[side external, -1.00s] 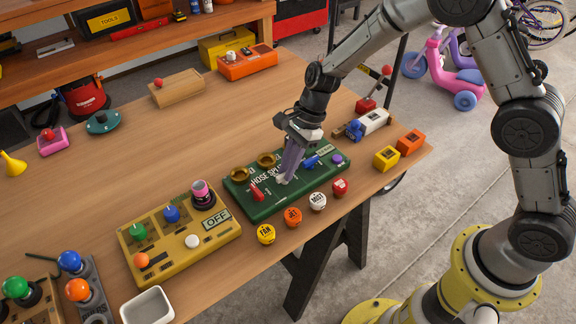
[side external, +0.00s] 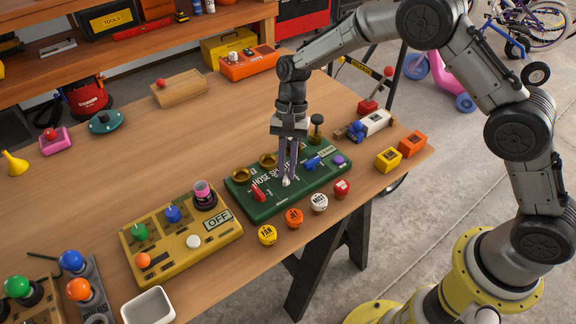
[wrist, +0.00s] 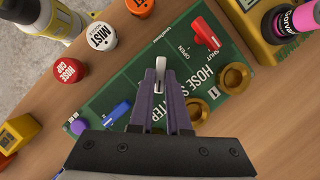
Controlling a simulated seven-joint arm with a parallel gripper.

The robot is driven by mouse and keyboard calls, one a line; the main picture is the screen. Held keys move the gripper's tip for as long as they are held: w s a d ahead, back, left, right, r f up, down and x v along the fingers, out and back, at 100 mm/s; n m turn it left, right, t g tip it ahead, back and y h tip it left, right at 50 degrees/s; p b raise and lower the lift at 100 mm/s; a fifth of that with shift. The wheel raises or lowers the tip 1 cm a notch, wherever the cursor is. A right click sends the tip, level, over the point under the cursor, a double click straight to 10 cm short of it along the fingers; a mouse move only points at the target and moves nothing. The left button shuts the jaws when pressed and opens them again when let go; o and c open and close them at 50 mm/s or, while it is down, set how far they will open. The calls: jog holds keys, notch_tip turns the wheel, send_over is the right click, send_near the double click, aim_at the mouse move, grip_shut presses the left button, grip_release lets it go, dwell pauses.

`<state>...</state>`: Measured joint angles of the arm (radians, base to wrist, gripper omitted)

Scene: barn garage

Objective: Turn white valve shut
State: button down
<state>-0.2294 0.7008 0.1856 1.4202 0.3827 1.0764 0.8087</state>
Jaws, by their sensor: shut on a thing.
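The green hose splitter board (side external: 262,208) lies on the wooden table. It carries a red valve lever (side external: 258,192), a blue valve lever (side external: 313,162), a purple knob (side external: 338,160) and a white valve lever between the red and blue ones. The white valve (wrist: 159,78) shows between my fingertips in the wrist view; its tip also shows in the side view (side external: 287,182). My gripper (side external: 287,175) points down over the board with its purple fingers shut on the white valve. The fingers hide part of the valve. In the wrist view the red lever (wrist: 206,34) lies beside printed "OPEN" and "SHUT" words.
Several round caps (side external: 294,217) line the table's front edge by the board. A yellow switch box (side external: 180,236) stands to the left. Brass rings (wrist: 236,77) stick up from the board close to my fingers. Yellow and orange blocks (side external: 388,160) sit at right.

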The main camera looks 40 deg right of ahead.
jog(key=n, duration=0.2)
jog(key=n+h, duration=0.1)
jog(key=n, duration=0.1)
jog(key=shift+w+a+n+g+h, duration=0.15)
jog(key=shift+n+g+h, duration=0.15)
jog(key=shift+g, duration=0.1)
jog(key=shift+a+n+h, duration=0.2)
jog(key=shift+n+h, duration=0.7)
jog(key=shift+n, duration=1.4)
jog(key=c, duration=0.9)
grip_release()
jog(key=shift+g, duration=0.3)
jog(key=shift+v, duration=6.95)
